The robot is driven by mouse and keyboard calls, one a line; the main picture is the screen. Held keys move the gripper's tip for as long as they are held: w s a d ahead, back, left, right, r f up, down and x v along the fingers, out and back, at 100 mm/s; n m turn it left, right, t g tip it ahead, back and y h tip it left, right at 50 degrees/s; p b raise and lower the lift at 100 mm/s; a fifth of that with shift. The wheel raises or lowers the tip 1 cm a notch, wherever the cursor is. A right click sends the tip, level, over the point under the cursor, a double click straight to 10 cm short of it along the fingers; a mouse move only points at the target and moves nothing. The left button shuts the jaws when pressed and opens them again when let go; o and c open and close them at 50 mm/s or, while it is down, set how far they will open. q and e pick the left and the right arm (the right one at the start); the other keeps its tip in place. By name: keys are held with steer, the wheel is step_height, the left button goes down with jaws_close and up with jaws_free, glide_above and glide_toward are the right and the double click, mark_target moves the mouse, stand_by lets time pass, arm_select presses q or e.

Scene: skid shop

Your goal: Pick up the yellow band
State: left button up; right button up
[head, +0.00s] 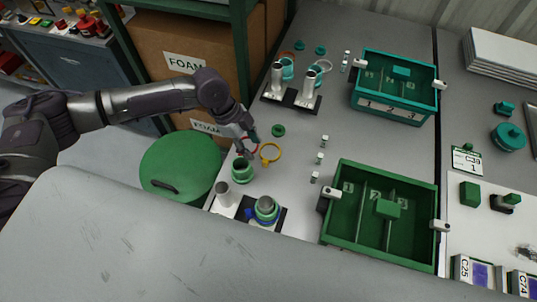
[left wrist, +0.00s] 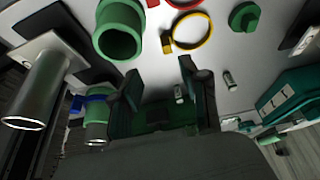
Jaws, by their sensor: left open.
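The yellow band (head: 271,145) is a thin ring with a small tab, lying flat on the grey worktop right of my left gripper. It also shows in the left wrist view (left wrist: 195,49) at the top, beyond the fingertips. My left gripper (head: 247,144) is open and empty above the worktop, apart from the yellow band. In the left wrist view its two dark fingers (left wrist: 158,78) are spread wide. A red band (left wrist: 184,4) lies close beside the yellow one, partly covered by my gripper in the head view. My right gripper is not in view.
A green collar (head: 243,172) stands near the gripper, with metal posts (head: 224,194) beside it. A green knob (head: 278,130) lies just beyond the band. A green bin (head: 328,232) and a teal bin (head: 395,107) stand to the right. Small metal pegs (head: 320,158) stand between.

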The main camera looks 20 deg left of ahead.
mark_target(265, 160)
arm_select(q)
steer(key=x, duration=0.3)
steer(key=shift+w+r, duration=0.1)
steer(key=shift+w, duration=0.1)
steer(key=shift+p+x, duration=0.35)
steer(key=shift+x, duration=0.6)
steer(key=x, duration=0.3)
steer(key=shift+w+d+f+p, duration=0.1)
steer(key=shift+w+f+p, duration=0.2)
steer(key=shift+w, duration=0.1)
steer(key=shift+f, duration=0.15)
steer(key=c, duration=0.7)
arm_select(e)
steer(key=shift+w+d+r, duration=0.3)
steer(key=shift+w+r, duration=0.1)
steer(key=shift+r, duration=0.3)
